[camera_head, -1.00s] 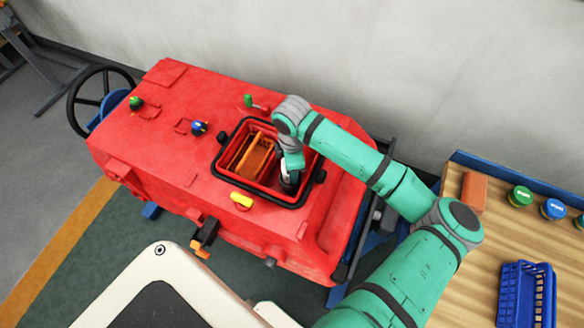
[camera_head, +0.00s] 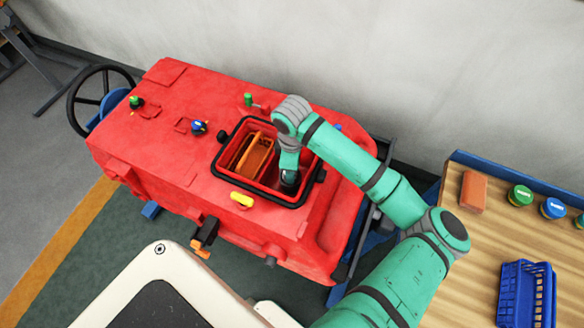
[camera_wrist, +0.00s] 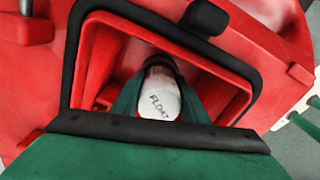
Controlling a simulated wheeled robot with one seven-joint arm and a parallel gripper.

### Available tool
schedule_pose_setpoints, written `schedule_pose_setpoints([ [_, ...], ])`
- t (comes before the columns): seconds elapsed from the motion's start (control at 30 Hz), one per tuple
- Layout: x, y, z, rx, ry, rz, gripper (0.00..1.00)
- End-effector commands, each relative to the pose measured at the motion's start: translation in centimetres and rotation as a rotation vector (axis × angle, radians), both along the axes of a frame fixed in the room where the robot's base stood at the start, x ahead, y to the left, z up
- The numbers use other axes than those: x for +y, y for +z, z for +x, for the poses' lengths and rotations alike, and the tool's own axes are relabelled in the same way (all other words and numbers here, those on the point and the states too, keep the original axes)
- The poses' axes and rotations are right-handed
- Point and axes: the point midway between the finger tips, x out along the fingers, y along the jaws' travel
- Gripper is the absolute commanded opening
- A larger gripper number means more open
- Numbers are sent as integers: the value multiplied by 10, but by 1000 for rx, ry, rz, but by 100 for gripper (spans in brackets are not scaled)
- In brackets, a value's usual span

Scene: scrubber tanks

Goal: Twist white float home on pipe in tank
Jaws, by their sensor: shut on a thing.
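The white float (camera_wrist: 160,101), marked "FLOAT", shows in the wrist view inside the tank opening. My gripper (camera_wrist: 159,112) is shut on it, with a green finger at each side. In the head view my gripper (camera_head: 288,180) reaches down into the right part of the open tank (camera_head: 219,163) of the red machine. The float cannot be made out clearly there. The pipe is hidden under the float and gripper, so I cannot tell how the float sits on it.
An orange-brown basket (camera_head: 258,157) fills the left part of the opening. A black rim with knobs surrounds it. A yellow handle (camera_head: 241,200) lies in front. At right, a wooden table (camera_head: 480,250) bears a blue basket (camera_head: 527,290), a brown block (camera_head: 473,192) and round caps.

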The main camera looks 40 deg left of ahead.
Motion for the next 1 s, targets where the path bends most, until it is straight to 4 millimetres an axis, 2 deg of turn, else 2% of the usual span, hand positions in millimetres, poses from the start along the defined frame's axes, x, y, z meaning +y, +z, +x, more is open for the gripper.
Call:
schedule_pose_setpoints([
  [0.2,0,0,-1,1,-157,1,17],
  [0.5,0,0,-1,1,-185,1,17],
  [0.73,0,0,-3,1,-371,1,17],
  [1.0,-1,0,-2,0,-392,0,17],
])
